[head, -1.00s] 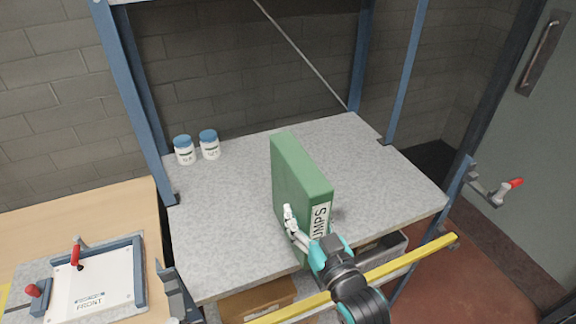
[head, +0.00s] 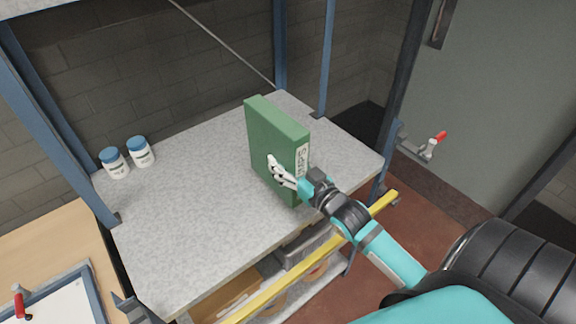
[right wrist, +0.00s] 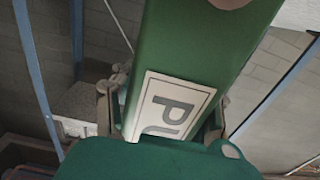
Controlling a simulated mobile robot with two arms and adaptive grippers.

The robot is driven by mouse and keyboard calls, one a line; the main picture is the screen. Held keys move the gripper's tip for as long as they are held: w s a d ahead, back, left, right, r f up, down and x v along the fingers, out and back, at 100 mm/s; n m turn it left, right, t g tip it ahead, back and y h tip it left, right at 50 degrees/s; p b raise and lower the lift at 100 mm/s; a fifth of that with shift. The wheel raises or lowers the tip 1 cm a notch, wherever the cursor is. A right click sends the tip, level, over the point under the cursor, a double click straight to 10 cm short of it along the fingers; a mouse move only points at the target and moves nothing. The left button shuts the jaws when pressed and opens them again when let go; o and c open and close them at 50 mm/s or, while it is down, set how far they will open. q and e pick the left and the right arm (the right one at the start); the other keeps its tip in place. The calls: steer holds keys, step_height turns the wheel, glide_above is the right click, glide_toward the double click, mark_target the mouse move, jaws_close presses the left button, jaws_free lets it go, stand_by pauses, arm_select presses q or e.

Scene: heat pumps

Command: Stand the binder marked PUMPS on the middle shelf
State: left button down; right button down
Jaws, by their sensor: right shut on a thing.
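The green binder (head: 268,145) stands upright over the grey middle shelf (head: 190,215) in the head view. Its white spine label (head: 301,160) reads PUMPS, partly covered. My right gripper (head: 283,174) is shut on the binder near its spine. In the right wrist view the binder (right wrist: 195,50) fills the middle, with the label (right wrist: 170,105) showing "PU" between the fingers. I cannot tell whether its bottom edge touches the shelf. My left gripper is not in view.
Two white jars with blue lids (head: 128,157) stand at the shelf's back left. Blue posts (head: 62,120) frame the shelf. A yellow bar (head: 310,262) runs along the front, above a lower shelf with a cardboard box (head: 228,296).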

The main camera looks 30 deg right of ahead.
steer(key=f, duration=0.2)
steer(key=d+p, duration=0.1)
steer(key=shift+w+f, duration=0.25)
steer(key=shift+f, duration=0.4)
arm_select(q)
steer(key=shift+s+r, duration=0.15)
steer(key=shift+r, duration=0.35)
arm_select(e)
steer(key=shift+f, duration=0.15)
steer(key=c, duration=0.6)
jaws_free()
steer(key=shift+s+f, duration=0.1)
steer(key=shift+c, duration=0.2)
